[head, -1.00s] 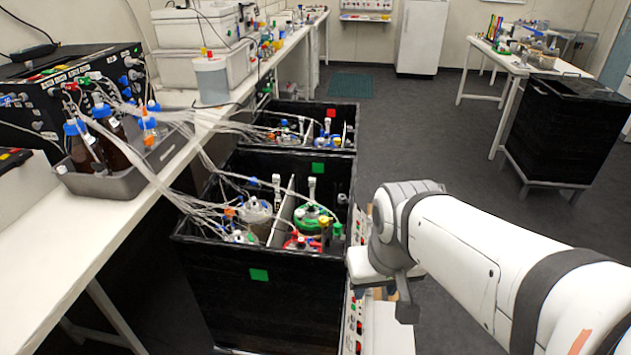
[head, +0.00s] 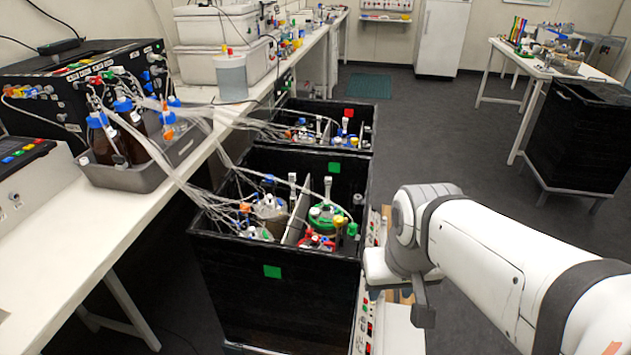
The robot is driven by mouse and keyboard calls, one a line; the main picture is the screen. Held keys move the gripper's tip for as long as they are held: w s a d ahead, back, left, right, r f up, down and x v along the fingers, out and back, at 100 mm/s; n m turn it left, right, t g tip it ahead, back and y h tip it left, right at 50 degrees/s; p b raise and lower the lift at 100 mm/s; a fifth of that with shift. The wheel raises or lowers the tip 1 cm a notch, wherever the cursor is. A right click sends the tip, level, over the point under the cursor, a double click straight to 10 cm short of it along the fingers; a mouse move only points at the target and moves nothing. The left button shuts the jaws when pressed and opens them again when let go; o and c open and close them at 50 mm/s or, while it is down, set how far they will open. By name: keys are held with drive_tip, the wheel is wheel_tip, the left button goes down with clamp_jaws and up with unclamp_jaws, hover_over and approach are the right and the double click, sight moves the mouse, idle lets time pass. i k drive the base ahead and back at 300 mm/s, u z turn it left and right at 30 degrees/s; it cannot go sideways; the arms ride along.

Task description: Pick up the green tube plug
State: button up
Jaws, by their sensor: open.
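A small green plug (head: 352,229) sits at the right of the open black shaker box (head: 275,305), beside a vessel with a green lid (head: 325,214) and a yellow fitting. It is small, and I cannot make out what it is attached to. My gripper (head: 388,290) is just right of the box's right wall, below my white arm. It is apart from the plug and appears empty. Its fingers are mostly hidden behind the wrist, with little detail showing.
Clear tubes (head: 195,170) run from brown bottles in a grey tray (head: 140,178) into the box. A red-lidded fitting (head: 316,241) and upright metal posts stand near the plug. A second black box (head: 320,112) lies behind.

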sight(352, 231)
drive_tip(key=z, duration=1.6)
drive_tip(key=k, duration=0.55)
drive_tip(key=u, duration=1.55)
drive_tip(key=i, duration=1)
drive_tip(key=u, duration=0.05)
